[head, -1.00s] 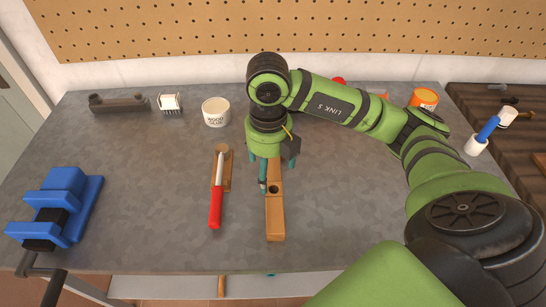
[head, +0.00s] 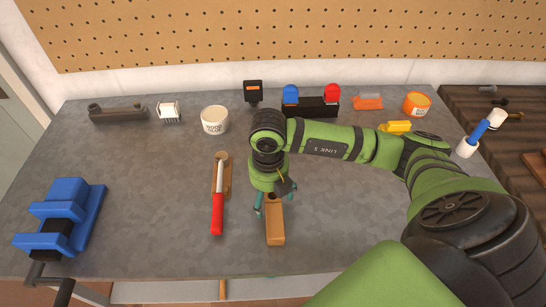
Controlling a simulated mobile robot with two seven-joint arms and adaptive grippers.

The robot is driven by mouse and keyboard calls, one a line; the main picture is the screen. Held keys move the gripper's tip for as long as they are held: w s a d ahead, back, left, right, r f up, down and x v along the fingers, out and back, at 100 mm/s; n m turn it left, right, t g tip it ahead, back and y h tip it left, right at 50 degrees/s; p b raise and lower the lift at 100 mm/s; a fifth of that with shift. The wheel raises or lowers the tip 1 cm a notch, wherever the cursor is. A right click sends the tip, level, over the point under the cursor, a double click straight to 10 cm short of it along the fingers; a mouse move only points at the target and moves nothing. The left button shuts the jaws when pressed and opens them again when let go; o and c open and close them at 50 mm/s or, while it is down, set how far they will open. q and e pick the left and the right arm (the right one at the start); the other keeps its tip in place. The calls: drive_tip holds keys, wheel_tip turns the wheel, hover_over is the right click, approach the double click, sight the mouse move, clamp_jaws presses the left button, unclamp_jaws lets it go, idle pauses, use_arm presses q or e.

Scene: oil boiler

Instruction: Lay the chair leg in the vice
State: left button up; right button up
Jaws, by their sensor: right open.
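The chair leg (head: 275,226), a light wooden bar, lies on the grey bench in the middle, pointing toward the front edge. Its far part is hidden under my right gripper (head: 273,205). The right gripper is open and points down, with one teal finger on each side of the leg. I cannot tell whether the fingers touch it. The blue vice (head: 78,205) stands at the bench's left front, with dark jaws and a handle at its front. My left gripper is not in view.
A red-handled tool (head: 217,210) lies on a wooden piece just left of the leg. A glue pot (head: 214,119), a brush (head: 169,112) and a dark tool (head: 117,114) stand behind. The bench between vice and red-handled tool is clear.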

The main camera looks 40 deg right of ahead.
drive_tip(key=c, duration=1.5)
drive_tip(key=shift+c, duration=0.2)
drive_tip(key=shift+r, duration=0.15)
